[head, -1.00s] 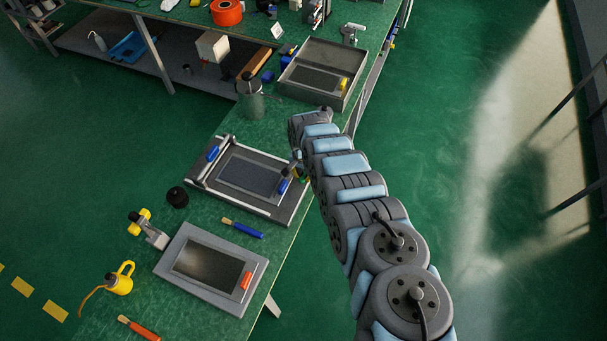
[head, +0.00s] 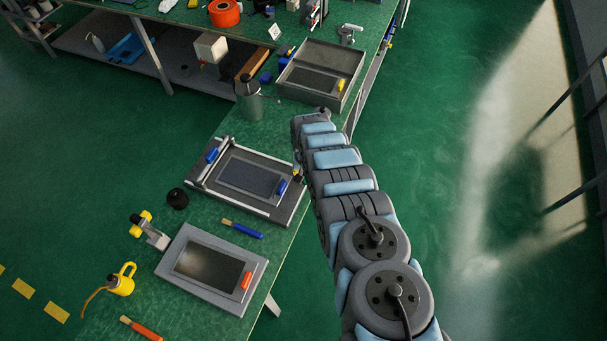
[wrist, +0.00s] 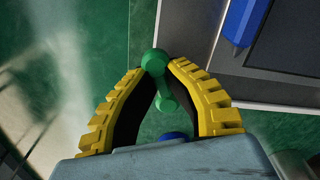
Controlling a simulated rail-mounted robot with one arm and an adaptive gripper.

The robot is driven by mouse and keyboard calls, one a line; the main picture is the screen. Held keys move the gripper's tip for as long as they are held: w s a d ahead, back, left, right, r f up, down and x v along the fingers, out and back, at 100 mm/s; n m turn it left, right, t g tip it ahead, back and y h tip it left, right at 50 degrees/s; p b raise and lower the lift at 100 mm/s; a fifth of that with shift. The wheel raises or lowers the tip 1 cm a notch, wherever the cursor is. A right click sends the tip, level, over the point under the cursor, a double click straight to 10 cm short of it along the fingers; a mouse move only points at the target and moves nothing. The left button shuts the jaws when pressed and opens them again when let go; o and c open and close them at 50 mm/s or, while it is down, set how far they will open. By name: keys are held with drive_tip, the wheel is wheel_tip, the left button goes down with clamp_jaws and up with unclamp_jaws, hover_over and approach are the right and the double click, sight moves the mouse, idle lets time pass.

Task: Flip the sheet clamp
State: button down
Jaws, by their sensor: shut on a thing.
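In the wrist view my gripper (wrist: 158,70) has yellow ribbed fingers closed around a green lever (wrist: 165,102) with rounded knobs. One knob sits between the fingertips, the other lower between the fingers. I take this lever to be the sheet clamp's handle; its mount is not clear. Beside it is the edge of a grey press plate with a blue handle (wrist: 240,20). In the head view the press (head: 249,179), with two blue handles, lies on the green bench. There my arm largely hides the gripper and lever at the press's right edge.
A second grey framed unit (head: 212,268) with an orange handle lies nearer. A blue-handled brush (head: 245,231) lies between the two units. A black knob (head: 177,198) sits to the left. A grey tray (head: 322,75) stands farther back. Open floor lies right of the bench.

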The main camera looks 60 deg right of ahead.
drive_tip(key=n, duration=0.3)
drive_tip(key=s+d+n, duration=0.1)
drive_tip(key=n, duration=0.1)
drive_tip(key=shift+s+f+n, duration=0.1)
drive_tip(key=shift+f+n, duration=0.05)
drive_tip(key=shift+n, duration=0.15)
drive_tip(key=n, duration=0.2)
drive_tip(key=d+n, duration=0.1)
drive_tip(key=n, duration=0.1)
drive_tip(key=n+b, duration=0.1)
drive_tip(key=shift+s+d+n, duration=0.25)
drive_tip(key=shift+s+n, duration=0.05)
drive_tip(key=shift+n, duration=0.1)
drive_tip(key=c, duration=1.1)
unclamp_jaws()
